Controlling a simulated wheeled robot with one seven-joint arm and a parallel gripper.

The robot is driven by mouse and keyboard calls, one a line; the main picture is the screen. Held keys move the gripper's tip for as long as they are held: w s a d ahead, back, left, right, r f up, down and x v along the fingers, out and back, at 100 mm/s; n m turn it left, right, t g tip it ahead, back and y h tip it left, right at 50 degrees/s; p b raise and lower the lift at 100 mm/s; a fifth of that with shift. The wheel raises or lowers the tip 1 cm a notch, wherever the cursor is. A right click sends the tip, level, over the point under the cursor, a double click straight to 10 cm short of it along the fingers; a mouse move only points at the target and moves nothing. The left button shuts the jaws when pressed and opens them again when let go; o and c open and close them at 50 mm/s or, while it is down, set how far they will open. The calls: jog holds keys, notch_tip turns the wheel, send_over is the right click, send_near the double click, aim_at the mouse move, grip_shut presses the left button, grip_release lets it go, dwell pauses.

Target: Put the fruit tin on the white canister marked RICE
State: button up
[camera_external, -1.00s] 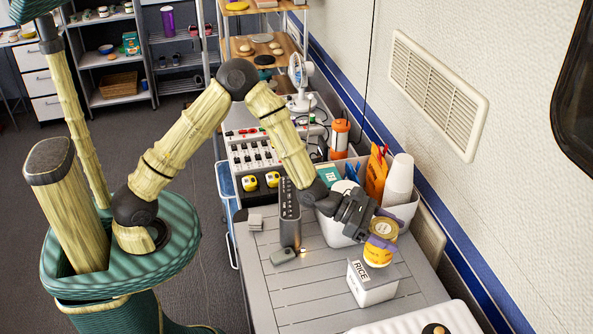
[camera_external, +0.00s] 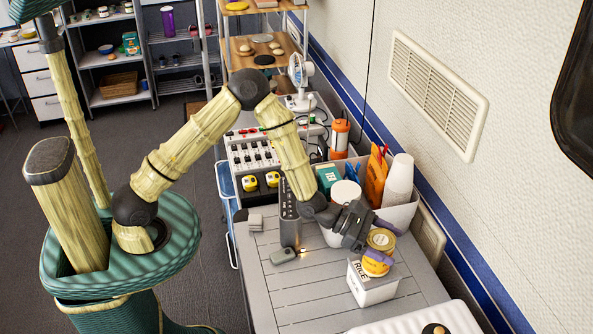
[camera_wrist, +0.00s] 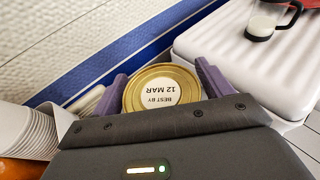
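The fruit tin (camera_external: 376,267), yellow with a gold lid, is upright over the top of the white canister marked RICE (camera_external: 374,294). Its base is at or just above the canister top; I cannot tell if they touch. My gripper (camera_external: 384,241) has its purple fingers on both sides of the tin and is shut on it. In the wrist view the gold lid (camera_wrist: 162,91), reading "BEST BY 12 MAR", lies between the two fingers (camera_wrist: 161,88). The canister is not visible there.
A white bin (camera_external: 405,211) with paper cups (camera_external: 399,180) and an orange packet stands behind my gripper. A white ribbed case (camera_wrist: 240,50) lies in front of the canister. A dark upright holder (camera_external: 289,215) stands left. The grey slatted top (camera_external: 300,300) is mostly clear left of the canister.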

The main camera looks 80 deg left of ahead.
jog(key=shift+o, duration=0.5)
jog(key=shift+r, duration=0.2)
jog(key=v, duration=1.2)
jog(key=shift+b, duration=0.35)
jog(key=shift+s, duration=0.1)
